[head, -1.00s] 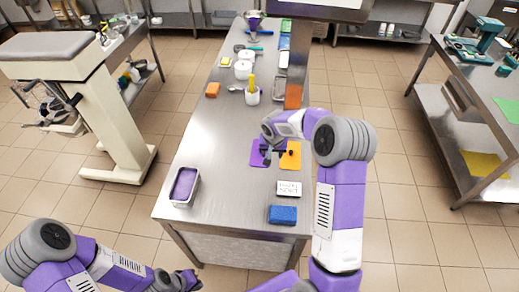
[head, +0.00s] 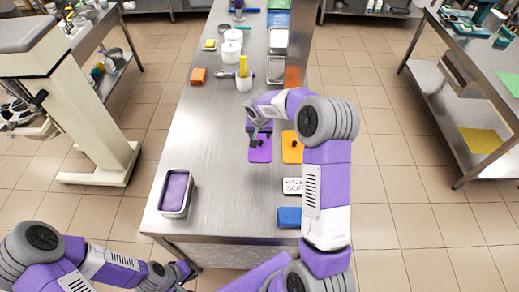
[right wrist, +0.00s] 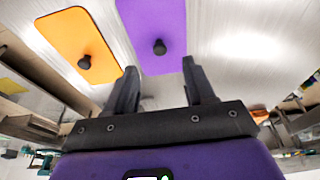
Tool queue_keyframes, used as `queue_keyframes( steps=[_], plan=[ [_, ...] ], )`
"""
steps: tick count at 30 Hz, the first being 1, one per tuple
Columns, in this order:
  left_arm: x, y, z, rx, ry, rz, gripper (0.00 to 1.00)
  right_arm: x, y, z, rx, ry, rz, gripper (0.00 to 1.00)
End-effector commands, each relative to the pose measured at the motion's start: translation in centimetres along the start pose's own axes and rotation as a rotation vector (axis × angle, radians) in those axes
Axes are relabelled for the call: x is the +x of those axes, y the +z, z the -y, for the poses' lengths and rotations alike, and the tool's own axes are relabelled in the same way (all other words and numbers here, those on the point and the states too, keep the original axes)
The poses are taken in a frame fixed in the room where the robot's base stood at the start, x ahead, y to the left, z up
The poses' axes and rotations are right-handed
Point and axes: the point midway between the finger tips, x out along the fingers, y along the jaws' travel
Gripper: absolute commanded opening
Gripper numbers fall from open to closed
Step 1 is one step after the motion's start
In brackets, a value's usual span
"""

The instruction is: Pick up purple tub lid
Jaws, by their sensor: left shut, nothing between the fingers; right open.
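The purple tub lid (head: 260,152) lies flat on the steel table, beside an orange lid (head: 292,148). In the right wrist view the purple lid (right wrist: 152,32) shows a dark round knob and sits ahead of the fingers. My right gripper (head: 257,139) is open and empty just over the purple lid's far part; its two fingers (right wrist: 160,80) point toward the lid, apart from the knob. My left gripper (head: 188,272) is shut and empty, low in front of the table's near left edge. A metal tub with purple contents (head: 176,190) stands at the table's near left.
A white label card (head: 293,186) and a blue block (head: 289,217) lie at the near right of the table. A white pot with a yellow handle (head: 244,82), an orange block (head: 198,76) and white tubs stand farther back. The table's middle left is bare.

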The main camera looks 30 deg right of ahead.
Motion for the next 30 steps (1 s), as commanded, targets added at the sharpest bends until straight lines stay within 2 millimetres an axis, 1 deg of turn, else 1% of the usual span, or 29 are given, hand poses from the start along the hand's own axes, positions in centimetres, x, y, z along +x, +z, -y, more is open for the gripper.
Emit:
queue_keyframes(
  steps=[1, 4, 13, 18, 21, 24, 30],
  plan=[
    [0.7, 0.0, 0.3, 0.000, 0.000, 0.000, 0.00, 0.7, 0.2, 0.0, 0.000, 0.000, -0.001, 0.54],
    [0.9, -0.1, 0.3, 0.000, 0.000, 0.000, 0.00, 1.3, 0.2, 0.0, 0.000, 0.000, 0.000, 0.54],
    [0.5, -0.1, 0.2, 0.000, 0.000, -0.001, 0.00, 4.2, -0.2, -0.1, 0.001, 0.001, 0.001, 0.54],
    [0.0, 0.0, 0.0, 0.000, 0.000, -0.001, 0.00, 6.5, -0.9, -0.2, 0.002, 0.000, 0.003, 0.54],
    [0.0, 0.0, 0.0, 0.000, 0.000, -0.001, 0.00, 7.8, -0.9, -0.1, 0.000, 0.000, 0.002, 0.54],
    [0.0, 0.0, 0.0, 0.000, 0.000, -0.001, 0.00, 8.3, -0.9, -0.2, -0.001, 0.000, -0.001, 0.54],
    [0.1, 0.0, 0.0, 0.000, 0.000, -0.001, 0.00, 8.4, -0.9, -0.2, 0.000, 0.000, -0.001, 0.54]
  ],
)
